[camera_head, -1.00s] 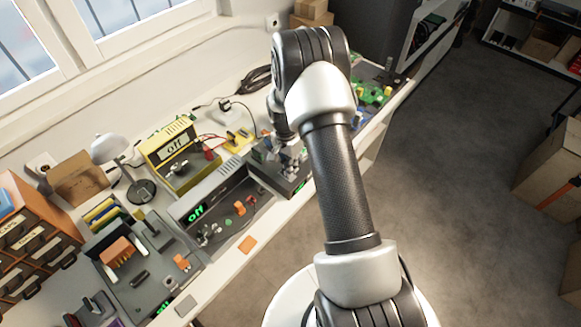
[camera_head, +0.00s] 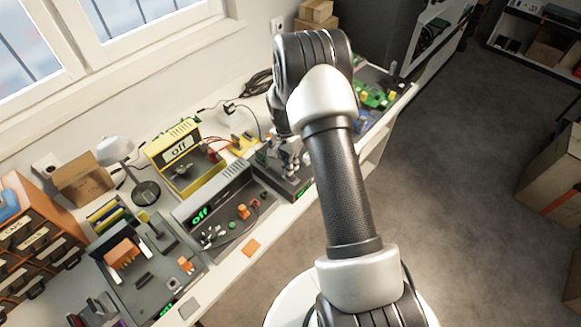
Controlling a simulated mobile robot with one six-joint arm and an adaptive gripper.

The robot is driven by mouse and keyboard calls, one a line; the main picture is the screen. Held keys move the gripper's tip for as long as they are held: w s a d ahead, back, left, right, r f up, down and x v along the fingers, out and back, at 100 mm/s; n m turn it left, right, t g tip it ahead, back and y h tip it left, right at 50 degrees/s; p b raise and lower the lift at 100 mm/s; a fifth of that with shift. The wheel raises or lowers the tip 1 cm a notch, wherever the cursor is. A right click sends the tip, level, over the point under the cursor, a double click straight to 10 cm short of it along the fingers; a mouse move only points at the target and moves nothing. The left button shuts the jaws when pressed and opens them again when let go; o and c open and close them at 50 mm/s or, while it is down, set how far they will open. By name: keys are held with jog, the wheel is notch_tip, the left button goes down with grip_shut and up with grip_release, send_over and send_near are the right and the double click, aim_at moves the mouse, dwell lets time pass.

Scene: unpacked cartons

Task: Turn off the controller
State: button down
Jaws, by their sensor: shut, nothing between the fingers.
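My gripper (camera_head: 291,165) is in front of a dark grey unit (camera_head: 268,177) on the workbench and hides much of it. The gripper is shut and empty; whether it touches the unit cannot be told. The unit has a small green display at its right front, too small to read. Left of it stands a grey device (camera_head: 182,208) whose green display reads "off". I cannot tell from the picture which unit is the controller.
A lamp (camera_head: 116,150), a grey tray unit (camera_head: 138,295) and an orange drawer cabinet (camera_head: 28,236) stand on the left. Green circuit boards (camera_head: 372,97) lie right of the gripper. Cables run along the wall. Floor to the right is clear up to the cartons (camera_head: 552,165).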

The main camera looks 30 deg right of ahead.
notch_tip(320, 180, up, 12)
jog(key=w+p, duration=0.1)
jog(key=p, duration=0.1)
jog(key=shift+w+a+p, duration=0.2)
jog(key=shift+a+p, duration=0.05)
jog(key=shift+p, duration=0.15)
jog(key=shift+s+d+r+b, duration=0.2)
jog(key=shift+s+r+b, duration=0.25)
jog(key=shift+b, duration=0.65)
jog(key=shift+s+f, duration=0.15)
jog(key=shift+f, duration=0.05)
jog(key=f+b, duration=0.1)
jog(key=f, duration=0.3)
jog(key=s+f+b, duration=0.1)
jog(key=f, duration=0.4)
jog(key=f+b, duration=0.2)
jog(key=f, duration=0.2)
jog(key=shift+s+d+f, duration=0.25)
jog(key=shift+d+f, duration=0.05)
jog(key=shift+f, duration=0.1)
